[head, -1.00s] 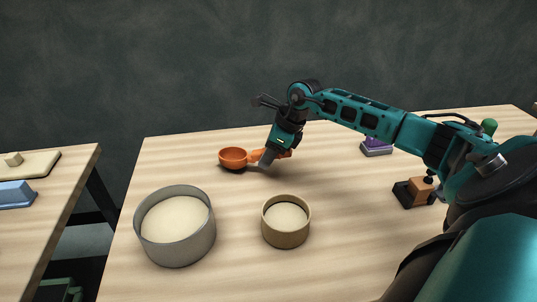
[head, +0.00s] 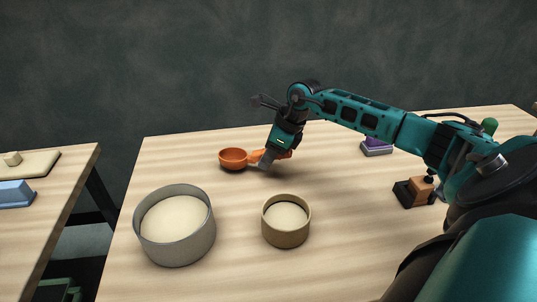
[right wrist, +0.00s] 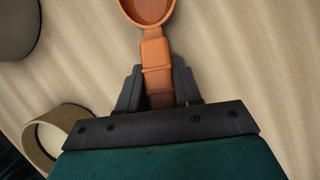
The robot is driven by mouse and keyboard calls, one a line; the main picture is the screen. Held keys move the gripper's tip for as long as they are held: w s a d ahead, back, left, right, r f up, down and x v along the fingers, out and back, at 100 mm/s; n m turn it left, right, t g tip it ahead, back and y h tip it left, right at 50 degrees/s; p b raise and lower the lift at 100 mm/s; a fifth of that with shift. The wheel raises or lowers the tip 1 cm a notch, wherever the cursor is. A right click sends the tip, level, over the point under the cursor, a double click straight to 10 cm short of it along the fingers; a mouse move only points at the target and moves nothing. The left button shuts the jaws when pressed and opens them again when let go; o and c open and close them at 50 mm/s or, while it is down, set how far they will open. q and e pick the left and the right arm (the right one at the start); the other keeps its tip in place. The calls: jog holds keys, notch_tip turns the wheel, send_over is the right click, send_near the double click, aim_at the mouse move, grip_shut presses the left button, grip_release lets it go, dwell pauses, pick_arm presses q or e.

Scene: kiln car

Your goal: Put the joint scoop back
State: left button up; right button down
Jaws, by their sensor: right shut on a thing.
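The joint scoop (head: 233,158) is orange, with a round bowl and a straight handle. It is at the back middle of the wooden table in the head view, bowl to the left. My right gripper (head: 265,159) is shut on its handle. In the right wrist view the scoop (right wrist: 155,50) runs up between the two dark fingers of my right gripper (right wrist: 158,88), its bowl cut off by the top edge. I cannot tell whether the scoop touches the table. My left gripper is not in view.
A large grey round tub (head: 176,244) and a smaller tan tub (head: 286,232), both with pale contents, stand in front of the scoop. A purple block (head: 376,147) and an orange-and-black tool (head: 414,192) lie at right. A second table (head: 60,190) stands left, across a gap.

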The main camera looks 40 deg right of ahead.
jog(key=shift+f+b, duration=0.3)
jog(key=shift+f, duration=0.15)
dwell(0.3)
jog(key=c, duration=0.7)
grip_release()
jog(key=shift+r, duration=0.1)
jog(key=shift+p+v, duration=2.45)
jog(key=shift+v, duration=1.45)
jog(key=shift+s, duration=0.1)
